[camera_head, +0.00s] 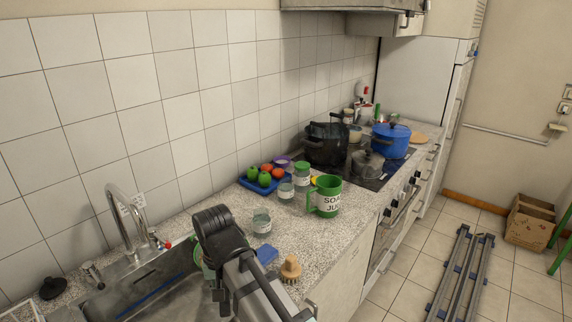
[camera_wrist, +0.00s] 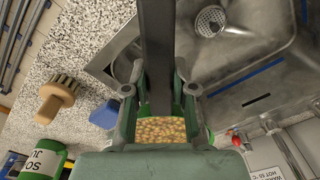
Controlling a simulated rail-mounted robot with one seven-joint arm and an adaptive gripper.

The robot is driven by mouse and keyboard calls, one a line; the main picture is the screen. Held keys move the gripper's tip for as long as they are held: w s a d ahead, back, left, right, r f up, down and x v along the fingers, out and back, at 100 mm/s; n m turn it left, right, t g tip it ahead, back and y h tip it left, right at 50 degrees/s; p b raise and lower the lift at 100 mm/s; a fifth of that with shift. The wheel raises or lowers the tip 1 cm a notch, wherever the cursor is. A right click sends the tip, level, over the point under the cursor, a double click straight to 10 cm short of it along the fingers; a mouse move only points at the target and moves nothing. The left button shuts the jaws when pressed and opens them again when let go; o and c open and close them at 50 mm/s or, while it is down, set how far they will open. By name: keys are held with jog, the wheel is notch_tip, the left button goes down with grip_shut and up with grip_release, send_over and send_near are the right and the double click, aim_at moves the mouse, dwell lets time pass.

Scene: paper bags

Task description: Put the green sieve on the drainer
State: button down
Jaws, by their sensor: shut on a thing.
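My gripper (camera_wrist: 160,98) is shut on the green sieve (camera_wrist: 160,130), which shows between and below the fingers in the wrist view as a yellowish, speckled patch with green edges. Most of the sieve is hidden by the gripper. In the head view my gripper is mostly behind my arm over the sink's right side, and a bit of green (camera_head: 197,257) shows beside it. The metal sink (camera_head: 128,292) lies at the lower left, with its drain (camera_wrist: 211,20) in the wrist view. I cannot tell which part is the drainer.
A tap (camera_head: 125,215) stands behind the sink. A green mug (camera_head: 325,197) and a blue tray (camera_head: 249,185) of fruit stand farther back.

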jog(key=w+d+r+m+p, duration=0.1)
jog(key=w+d+r, duration=0.3)
jog(key=d, duration=0.7)
jog(key=w+d+r+m+p, duration=0.1)
jog(key=w+d+r, duration=0.1)
jog(key=w+d, duration=0.65)
jog(key=w+d+r+m+p, duration=0.1)
jog(key=w+d+r, duration=0.15)
jog(key=d, duration=1.05)
jog(key=w+d+r+n+b, duration=0.2)
jog(key=w+d+r+n, duration=0.2)
jog(key=w+r+n, duration=0.35)
notch_tip(320, 180, down, 20)
jog(key=n+p, duration=0.3)
jog(key=p, duration=0.2)
jog(key=shift+w, duration=0.35)
jog(key=shift+f, duration=0.15)
jog(key=c, duration=0.9)
grip_release()
jog(key=shift+d, duration=0.1)
jog(key=shift+c, duration=0.2)
